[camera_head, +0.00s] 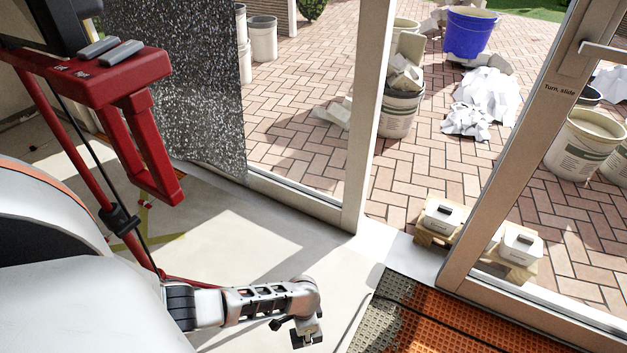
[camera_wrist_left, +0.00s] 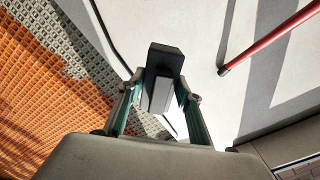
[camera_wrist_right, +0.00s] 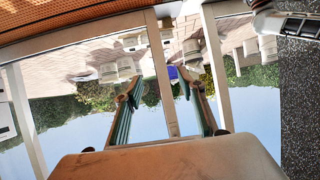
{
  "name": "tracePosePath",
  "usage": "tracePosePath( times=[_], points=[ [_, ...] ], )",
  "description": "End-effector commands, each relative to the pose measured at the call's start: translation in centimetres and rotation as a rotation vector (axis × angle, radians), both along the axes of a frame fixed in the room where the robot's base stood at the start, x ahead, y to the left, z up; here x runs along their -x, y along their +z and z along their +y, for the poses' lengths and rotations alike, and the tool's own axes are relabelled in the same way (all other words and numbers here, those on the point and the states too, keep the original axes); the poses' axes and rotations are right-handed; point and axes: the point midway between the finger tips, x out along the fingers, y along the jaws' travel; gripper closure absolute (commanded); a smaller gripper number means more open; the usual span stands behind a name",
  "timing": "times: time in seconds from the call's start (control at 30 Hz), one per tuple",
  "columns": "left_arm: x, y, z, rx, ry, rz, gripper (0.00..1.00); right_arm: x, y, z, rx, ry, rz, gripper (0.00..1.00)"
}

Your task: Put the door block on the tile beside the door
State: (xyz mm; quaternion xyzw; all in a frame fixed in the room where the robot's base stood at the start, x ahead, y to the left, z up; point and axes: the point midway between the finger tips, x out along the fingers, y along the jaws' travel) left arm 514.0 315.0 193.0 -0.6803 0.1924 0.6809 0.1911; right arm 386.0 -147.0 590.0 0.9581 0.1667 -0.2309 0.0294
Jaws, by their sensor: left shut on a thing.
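My left gripper (camera_wrist_left: 160,96) is shut on the dark grey door block (camera_wrist_left: 164,60) in the left wrist view. The block sticks out between the green fingers above the pale floor. In the head view the left gripper (camera_head: 308,338) is at the bottom middle, pointing down; the block is hard to make out there. The door (camera_head: 515,140) stands tilted in view at the right, beside pale floor tile (camera_head: 365,250). My right gripper (camera_wrist_right: 157,88) shows in the right wrist view with its fingers apart and nothing between them.
An orange mat with a grey strip (camera_head: 375,322) lies at the lower right. A red stand (camera_head: 140,150) is at the left, by a dark speckled panel (camera_head: 195,85). Two pale boxes on wooden blocks (camera_head: 442,217) sit near the door. Buckets (camera_head: 470,32) and rubble are outside.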

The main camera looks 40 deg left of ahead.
Motion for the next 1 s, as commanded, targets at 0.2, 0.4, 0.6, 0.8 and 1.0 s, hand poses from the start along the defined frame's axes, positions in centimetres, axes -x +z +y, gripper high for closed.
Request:
tracePosePath(
  times=[0.2,0.4,0.6,0.8,1.0],
  points=[
    [0.7,-4.6,0.0,0.000,0.000,0.011,1.00,0.1,-0.1,1.9,-0.125,-0.030,0.012,0.60],
    [0.1,-5.2,0.0,0.000,-0.001,0.001,1.00,0.4,-0.1,3.0,-0.208,-0.052,0.026,0.60],
    [0.7,-8.3,0.0,-0.001,-0.001,0.011,1.00,1.4,-1.0,5.1,-0.372,-0.107,0.080,0.60],
    [0.1,-9.2,0.0,-0.001,0.000,0.001,1.00,1.5,-0.7,6.0,-0.470,-0.144,0.095,0.60],
    [-0.3,-8.8,0.0,0.000,0.000,-0.005,1.00,1.4,-0.5,6.0,-0.473,-0.143,0.089,0.60]
  ],
)
